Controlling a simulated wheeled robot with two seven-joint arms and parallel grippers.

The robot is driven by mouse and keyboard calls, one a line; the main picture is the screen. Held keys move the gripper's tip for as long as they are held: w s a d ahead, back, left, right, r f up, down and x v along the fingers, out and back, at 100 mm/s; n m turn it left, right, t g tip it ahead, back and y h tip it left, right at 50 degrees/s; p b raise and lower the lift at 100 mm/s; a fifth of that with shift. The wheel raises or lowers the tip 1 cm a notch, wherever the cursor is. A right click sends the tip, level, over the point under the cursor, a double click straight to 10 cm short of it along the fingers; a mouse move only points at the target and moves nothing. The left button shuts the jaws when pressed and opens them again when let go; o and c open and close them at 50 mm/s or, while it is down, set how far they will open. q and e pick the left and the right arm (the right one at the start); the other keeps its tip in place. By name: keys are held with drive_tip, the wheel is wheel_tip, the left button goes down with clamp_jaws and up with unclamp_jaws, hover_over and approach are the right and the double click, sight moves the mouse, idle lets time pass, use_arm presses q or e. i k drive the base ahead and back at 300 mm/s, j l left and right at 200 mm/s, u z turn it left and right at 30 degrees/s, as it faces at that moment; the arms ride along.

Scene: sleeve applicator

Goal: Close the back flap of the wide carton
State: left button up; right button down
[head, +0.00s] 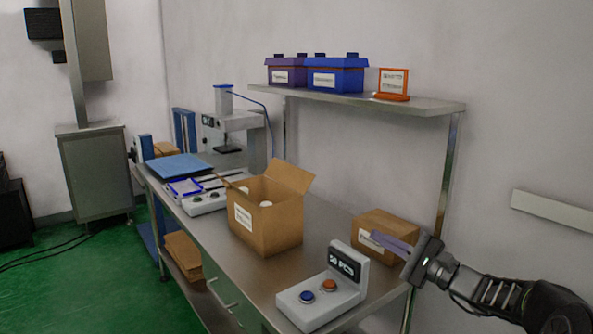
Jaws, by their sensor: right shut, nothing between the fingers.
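The open brown carton (264,228), which I take to be the wide carton, stands on the metal bench with a white label on its front. Its back flap (290,175) stands up and leans outward. Another flap (235,187) sticks out at its left side. White round items (265,203) show inside. My right gripper (376,238) is shut and empty, to the right of this carton and apart from it. It is in front of a smaller, closed-looking brown box (387,222) and partly hides it; I cannot tell whether they touch. My left gripper is not in view.
A control box with blue and orange buttons (325,290) stands at the bench's front right. A shelf (430,104) with purple and blue bins (335,78) hangs above the back. A white-and-grey press (230,122) and a blue plate (178,166) are at the left.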

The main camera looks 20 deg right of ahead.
sight(299, 180)
drive_tip(key=i, duration=1.15)
